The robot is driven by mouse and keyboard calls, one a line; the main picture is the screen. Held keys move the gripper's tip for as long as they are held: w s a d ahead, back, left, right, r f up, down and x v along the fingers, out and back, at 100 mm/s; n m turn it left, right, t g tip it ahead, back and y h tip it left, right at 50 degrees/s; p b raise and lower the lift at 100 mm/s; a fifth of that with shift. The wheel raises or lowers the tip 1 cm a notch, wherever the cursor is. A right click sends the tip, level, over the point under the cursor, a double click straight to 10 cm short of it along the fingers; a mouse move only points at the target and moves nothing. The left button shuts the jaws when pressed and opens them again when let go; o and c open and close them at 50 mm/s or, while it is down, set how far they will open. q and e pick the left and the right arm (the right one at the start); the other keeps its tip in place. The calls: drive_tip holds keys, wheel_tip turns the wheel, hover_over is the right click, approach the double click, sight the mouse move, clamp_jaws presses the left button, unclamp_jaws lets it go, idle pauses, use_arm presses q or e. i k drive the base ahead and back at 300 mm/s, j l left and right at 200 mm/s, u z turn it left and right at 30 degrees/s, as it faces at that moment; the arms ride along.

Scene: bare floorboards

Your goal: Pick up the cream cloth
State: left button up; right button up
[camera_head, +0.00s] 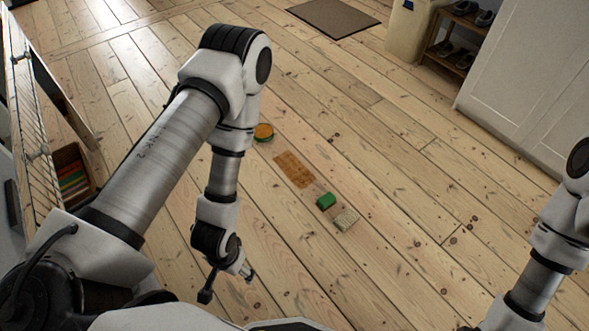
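A small cream piece with a textured surface, which looks like the folded cream cloth (346,219), lies on the floorboards right of centre. It is close beside a small green block (326,201). My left gripper (228,284) hangs to the lower left of the cloth, clearly apart from it. Its fingers are spread and nothing shows between them. My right arm comes in at the right edge, and its gripper is outside the picture.
A brown flat piece (294,170) and a round orange-and-green item (263,132) lie farther back. A box of coloured items (73,179) stands at left. A white cabinet (530,80), shoe rack (459,38) and doormat (333,17) are far off. Floor right of the cloth is clear.

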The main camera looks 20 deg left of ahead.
sight(345, 220)
drive_tip(key=i+l+u, duration=0.35)
drive_tip(key=l, duration=0.3)
drive_tip(key=i+l+u, duration=0.15)
drive_tip(key=i+l, duration=0.15)
drive_tip(key=i+l+u, duration=0.2)
drive_tip(key=l, duration=0.25)
drive_tip(key=i+l+u, duration=0.15)
drive_tip(key=l, duration=0.25)
